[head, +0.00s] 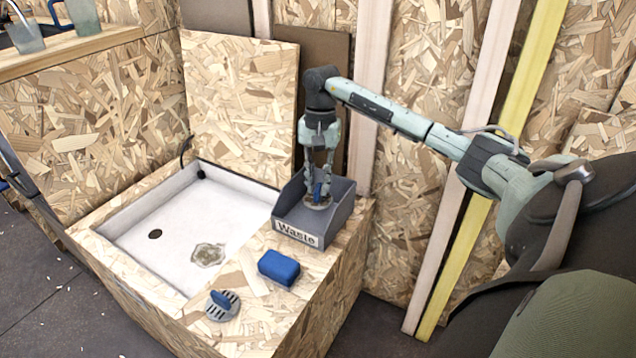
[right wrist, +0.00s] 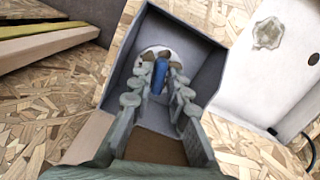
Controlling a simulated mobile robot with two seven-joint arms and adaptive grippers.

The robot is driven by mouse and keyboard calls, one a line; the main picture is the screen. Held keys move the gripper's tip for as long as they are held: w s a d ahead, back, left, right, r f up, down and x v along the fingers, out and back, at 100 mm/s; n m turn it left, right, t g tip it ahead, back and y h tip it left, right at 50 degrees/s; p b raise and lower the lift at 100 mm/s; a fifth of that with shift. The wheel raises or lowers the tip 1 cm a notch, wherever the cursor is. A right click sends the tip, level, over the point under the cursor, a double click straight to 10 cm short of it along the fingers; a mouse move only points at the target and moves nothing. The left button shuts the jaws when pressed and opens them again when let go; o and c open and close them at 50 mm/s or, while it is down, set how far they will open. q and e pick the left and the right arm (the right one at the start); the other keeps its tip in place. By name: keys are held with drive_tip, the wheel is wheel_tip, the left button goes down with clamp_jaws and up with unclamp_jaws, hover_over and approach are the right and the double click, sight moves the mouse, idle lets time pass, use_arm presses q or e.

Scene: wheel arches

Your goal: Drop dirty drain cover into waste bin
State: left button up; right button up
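The dirty drain cover (head: 318,203) is a pale disc with brown patches and an upright blue handle (right wrist: 159,76). It is inside the grey open-topped waste bin (head: 297,238), labelled "Waste"; the bin's wall also shows in the right wrist view (right wrist: 204,52). My right gripper (head: 318,188) points down into the bin, with its fingers on both sides of the blue handle, and appears shut on it. Whether the cover touches the bin floor I cannot tell. My left gripper is not in view.
A second drain cover (head: 222,305), grey and slotted with a blue handle, lies on the wooden counter. A blue sponge (head: 279,268) lies near the bin. The white basin (head: 180,220) has a drain hole and a brownish stain (head: 208,254). A wooden panel stands behind.

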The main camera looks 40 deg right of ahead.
drive_tip(key=o, duration=0.3)
wheel_tip(320, 180, up, 12)
drive_tip(key=d, duration=0.1)
drive_tip(key=shift+w, duration=0.4)
drive_tip(key=shift+s+d+f, duration=0.1)
idle(0.4)
